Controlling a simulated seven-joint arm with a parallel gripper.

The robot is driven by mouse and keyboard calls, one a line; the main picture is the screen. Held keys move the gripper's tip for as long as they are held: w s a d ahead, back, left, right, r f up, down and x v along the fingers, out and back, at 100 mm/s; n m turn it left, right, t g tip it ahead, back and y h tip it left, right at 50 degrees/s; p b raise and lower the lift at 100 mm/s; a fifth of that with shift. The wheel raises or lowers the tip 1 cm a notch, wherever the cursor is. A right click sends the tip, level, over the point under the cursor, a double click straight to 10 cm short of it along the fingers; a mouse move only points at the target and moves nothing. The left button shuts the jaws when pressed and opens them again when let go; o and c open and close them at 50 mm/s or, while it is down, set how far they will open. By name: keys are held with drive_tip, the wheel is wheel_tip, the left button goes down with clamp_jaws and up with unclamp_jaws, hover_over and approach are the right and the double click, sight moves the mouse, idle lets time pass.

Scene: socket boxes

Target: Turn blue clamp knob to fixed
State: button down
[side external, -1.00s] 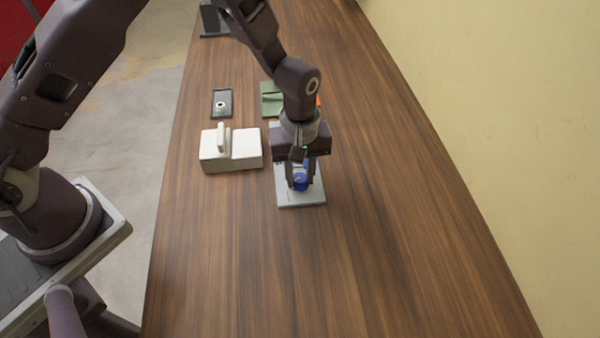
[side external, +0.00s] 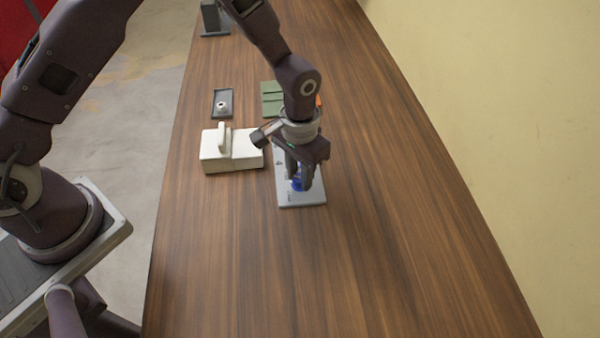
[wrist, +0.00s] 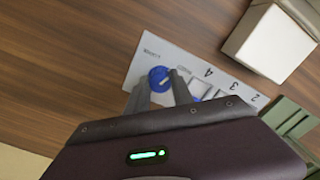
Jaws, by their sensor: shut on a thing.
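The blue clamp knob (wrist: 159,78) sits on a light grey plate (wrist: 143,57) with printed numbers and small lettering that I cannot read clearly. In the side external view the knob (side external: 297,184) is partly hidden by my gripper (side external: 300,182), and the plate (side external: 302,200) lies flat on the table. In the wrist view the two fingers of my gripper (wrist: 161,89) are on either side of the knob, shut on it. Parts of the plate and other blue pieces on it are hidden behind the gripper body.
A white box with an upright handle (side external: 238,155) stands just left of the plate. A dark tray with a small round piece (side external: 222,103) and a green block (side external: 271,100) lie farther back. The table (side external: 400,250) is clear in front and to the right.

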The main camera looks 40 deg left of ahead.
sight(299, 177)
drive_tip(key=shift+m, duration=2.3)
drive_tip(key=c, duration=1.1)
unclamp_jaws()
wheel_tip(299, 177, up, 7)
drive_tip(key=shift+r, duration=0.1)
